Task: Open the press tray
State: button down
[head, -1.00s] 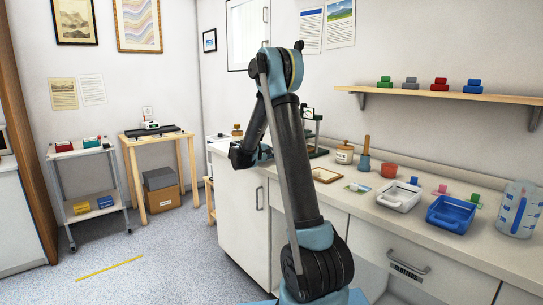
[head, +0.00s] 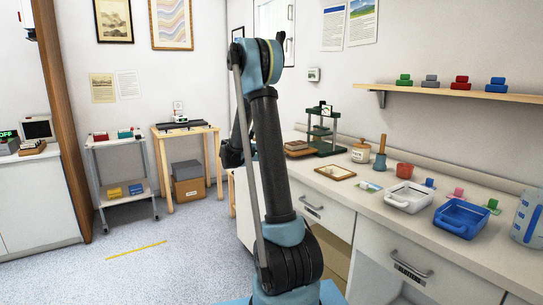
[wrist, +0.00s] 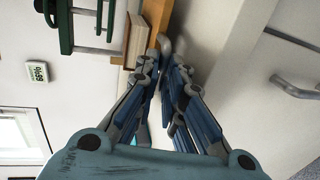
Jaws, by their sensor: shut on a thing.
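The dark green press (head: 322,132) stands at the far end of the counter; its frame also shows at the top of the wrist view (wrist: 68,25). A brown wooden tray-like piece (head: 300,148) lies at its left side, partly hidden by my arm. In the wrist view, an orange-brown wooden edge (wrist: 154,42) with a rounded grey handle-like part lies at my fingertips. My gripper (wrist: 164,66) is shut on this handle; the exact contact is hard to see. In the head view my gripper is hidden behind my arm.
The counter holds a framed piece (head: 335,172), a jar (head: 361,152), a white tray (head: 408,197) and a blue tray (head: 461,217). Drawers with handles (head: 410,271) line its front. A cart (head: 122,190) and wooden table (head: 186,133) stand left, with open floor before them.

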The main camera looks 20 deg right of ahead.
jog(key=shift+s+f, duration=0.1)
jog(key=c, duration=2)
grip_release()
jog(key=v, duration=1.1)
jog(key=shift+a, duration=0.45)
